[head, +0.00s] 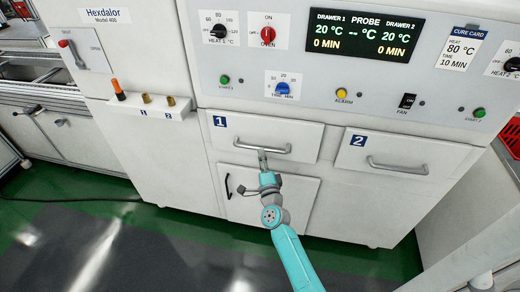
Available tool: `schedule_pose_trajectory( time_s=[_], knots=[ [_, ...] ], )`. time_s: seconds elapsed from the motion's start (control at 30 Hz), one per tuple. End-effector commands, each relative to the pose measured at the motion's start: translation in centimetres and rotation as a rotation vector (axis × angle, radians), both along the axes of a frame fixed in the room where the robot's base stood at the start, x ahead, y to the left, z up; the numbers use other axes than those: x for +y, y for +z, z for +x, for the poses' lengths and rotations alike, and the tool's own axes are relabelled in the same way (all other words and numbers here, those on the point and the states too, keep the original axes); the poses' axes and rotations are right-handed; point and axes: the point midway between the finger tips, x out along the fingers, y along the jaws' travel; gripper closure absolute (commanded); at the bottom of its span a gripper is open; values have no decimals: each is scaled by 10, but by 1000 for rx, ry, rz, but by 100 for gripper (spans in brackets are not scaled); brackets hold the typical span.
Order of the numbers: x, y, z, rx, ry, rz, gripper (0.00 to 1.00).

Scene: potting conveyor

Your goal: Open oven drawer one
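Oven drawer one (235,140) is a white front marked with a blue "1" label, below the control panel. It looks flush with the oven body, so shut. Its grey bar handle (283,151) runs across the middle of the front. Drawer two (430,154), marked "2", is to the right and looks shut.
The control panel (300,60) above has knobs, buttons and a display reading 20 °C and 0 MIN for both drawers. A lower door (295,194) with a handle (228,186) sits below drawer one, behind my arm. Green and grey floor (130,240) is clear at left.

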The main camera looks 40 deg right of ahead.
Motion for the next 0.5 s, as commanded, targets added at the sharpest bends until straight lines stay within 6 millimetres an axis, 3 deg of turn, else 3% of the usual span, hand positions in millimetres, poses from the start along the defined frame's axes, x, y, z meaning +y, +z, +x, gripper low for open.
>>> schedule_pose_trajectory(
  time_s=[0.2,0.5],
  knots=[
    [-15,6,26,-1,-2,0,61],
    [-21,7,37,0,-1,-1,61]
  ],
)
